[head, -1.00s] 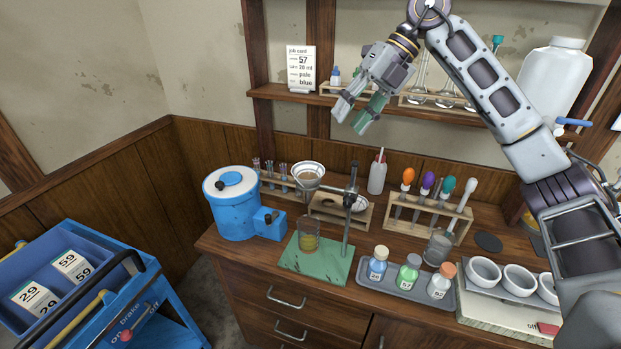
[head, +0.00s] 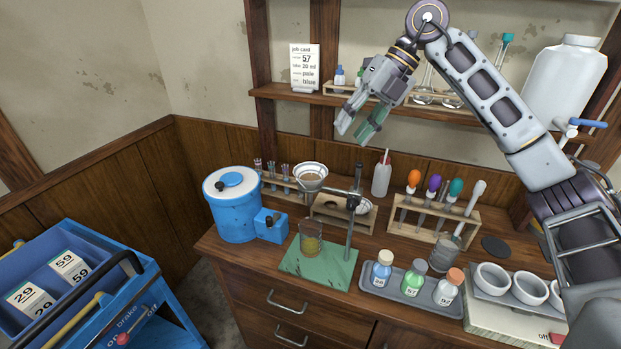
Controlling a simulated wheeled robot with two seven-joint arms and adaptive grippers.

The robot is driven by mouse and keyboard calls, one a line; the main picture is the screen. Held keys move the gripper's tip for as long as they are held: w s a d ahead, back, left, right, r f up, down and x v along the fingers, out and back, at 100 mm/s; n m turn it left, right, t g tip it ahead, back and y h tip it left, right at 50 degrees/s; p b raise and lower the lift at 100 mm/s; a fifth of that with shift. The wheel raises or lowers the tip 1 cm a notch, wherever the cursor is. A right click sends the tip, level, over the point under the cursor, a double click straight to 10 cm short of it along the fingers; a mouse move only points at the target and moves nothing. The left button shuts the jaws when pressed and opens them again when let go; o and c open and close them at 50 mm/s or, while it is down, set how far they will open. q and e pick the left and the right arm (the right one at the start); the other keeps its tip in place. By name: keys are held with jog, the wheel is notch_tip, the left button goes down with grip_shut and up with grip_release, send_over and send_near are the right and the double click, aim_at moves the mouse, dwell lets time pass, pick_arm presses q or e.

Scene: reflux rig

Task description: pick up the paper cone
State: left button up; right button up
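A pale, cone-shaped piece (head: 311,170) sits in the ring of the stand, with something brownish inside it. I take this for the paper cone, but cannot tell paper from funnel at this size. Below it a beaker (head: 312,243) with amber liquid stands on the stand's green base (head: 318,268). My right gripper (head: 357,128) is open and empty, its fingers pointing down and left. It appears above and right of the cone in the picture, apart from it. My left gripper is not in view.
A wooden holder (head: 333,223) and a wash bottle (head: 381,175) stand behind the stand. A blue tub (head: 233,210) is on its left. A grey tray (head: 398,294) with capped bottles and a dropper rack (head: 430,232) are on its right. The shelf (head: 285,92) runs behind my gripper.

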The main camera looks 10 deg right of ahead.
jog(key=x, duration=1)
jog(key=shift+a+f+p, duration=0.3)
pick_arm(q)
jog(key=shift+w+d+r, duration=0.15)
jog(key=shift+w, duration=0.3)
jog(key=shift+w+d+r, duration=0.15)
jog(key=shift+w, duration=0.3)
